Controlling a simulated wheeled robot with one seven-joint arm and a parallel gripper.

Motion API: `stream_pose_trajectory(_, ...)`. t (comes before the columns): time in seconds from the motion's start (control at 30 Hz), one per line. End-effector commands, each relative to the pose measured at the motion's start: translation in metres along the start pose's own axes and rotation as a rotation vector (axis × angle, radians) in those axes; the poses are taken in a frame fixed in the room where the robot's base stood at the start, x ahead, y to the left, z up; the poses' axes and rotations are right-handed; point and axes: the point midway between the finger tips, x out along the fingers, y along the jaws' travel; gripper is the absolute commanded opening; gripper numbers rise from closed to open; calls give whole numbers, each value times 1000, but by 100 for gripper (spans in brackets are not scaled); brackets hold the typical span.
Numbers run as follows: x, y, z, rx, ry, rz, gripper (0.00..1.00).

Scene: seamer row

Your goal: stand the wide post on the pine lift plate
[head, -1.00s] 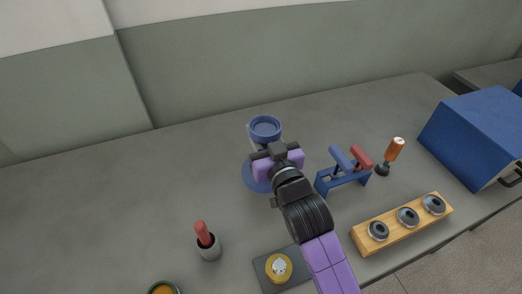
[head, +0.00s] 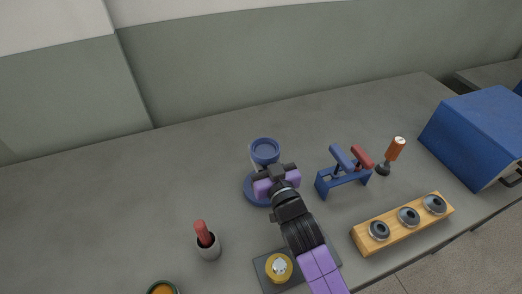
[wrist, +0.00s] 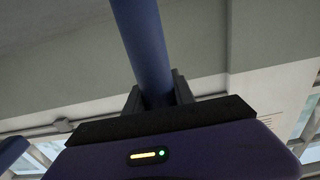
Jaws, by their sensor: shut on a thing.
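My gripper (head: 275,178) is shut on a blue post (head: 265,148) with a round, cup-like top and a wide round foot. In the wrist view the blue shaft (wrist: 145,45) runs up between the fingers. The post looks upright; I cannot tell whether its foot touches the bench. A dark-green-rimmed round thing with an orange middle (head: 163,289) is cut off at the bottom edge of the head view. I cannot tell whether it is the pine lift plate, and no other thing clearly is.
Right of my gripper are a blue stand with blue and red handles (head: 343,177), an orange-handled tool (head: 394,150), a wooden block holding metal discs (head: 400,231) and a blue box (head: 480,135). The bench's left is clear.

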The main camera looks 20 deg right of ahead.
Motion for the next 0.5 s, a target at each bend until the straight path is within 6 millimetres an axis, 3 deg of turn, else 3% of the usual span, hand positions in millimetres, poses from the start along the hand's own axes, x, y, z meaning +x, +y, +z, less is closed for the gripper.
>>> stream_pose_trajectory(0.03,0,0,2,0,0,0,32)
stream_pose_trajectory(0.13,0,0,1,0,0,0,52)
stream_pose_trajectory(0.5,0,0,-2,0,0,0,53)
